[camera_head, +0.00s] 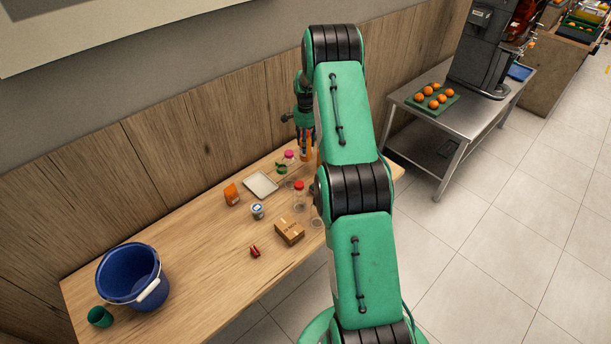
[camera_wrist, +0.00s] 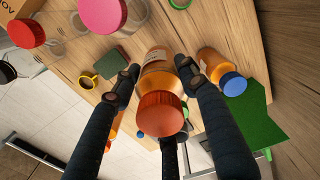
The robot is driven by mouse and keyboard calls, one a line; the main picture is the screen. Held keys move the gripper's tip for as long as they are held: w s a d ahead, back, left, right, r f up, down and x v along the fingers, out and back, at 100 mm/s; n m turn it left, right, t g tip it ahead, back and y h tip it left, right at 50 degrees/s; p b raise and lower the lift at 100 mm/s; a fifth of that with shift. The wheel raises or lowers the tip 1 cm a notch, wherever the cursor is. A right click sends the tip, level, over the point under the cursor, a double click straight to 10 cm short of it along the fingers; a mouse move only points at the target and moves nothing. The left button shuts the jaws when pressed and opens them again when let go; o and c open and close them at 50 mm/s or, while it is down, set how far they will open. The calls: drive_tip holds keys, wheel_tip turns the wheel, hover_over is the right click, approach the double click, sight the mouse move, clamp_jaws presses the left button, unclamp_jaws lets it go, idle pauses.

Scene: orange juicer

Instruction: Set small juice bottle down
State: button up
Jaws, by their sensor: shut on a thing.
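My gripper (camera_wrist: 158,72) is shut on a small juice bottle (camera_wrist: 154,62) with a red-orange cap (camera_wrist: 159,113), which points toward the wrist camera. One finger is on each side of the bottle. In the head view my gripper (camera_head: 305,122) is over the far right end of the wooden table (camera_head: 190,235), with orange showing beneath it. Whether the bottle's base touches the table cannot be told. Another orange bottle with a blue cap (camera_wrist: 233,84) stands just right of the held one in the wrist view, on or beside a green mat (camera_wrist: 258,118).
A blue bucket (camera_head: 128,274) is at the left end. The table's middle left is clear.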

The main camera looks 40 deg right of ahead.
sight(306, 159)
drive_tip(key=shift+f, duration=3.1)
drive_tip(key=shift+f, duration=0.15)
drive_tip(key=shift+f, duration=1.75)
drive_tip(key=shift+f, duration=0.15)
drive_tip(key=o, duration=1.4)
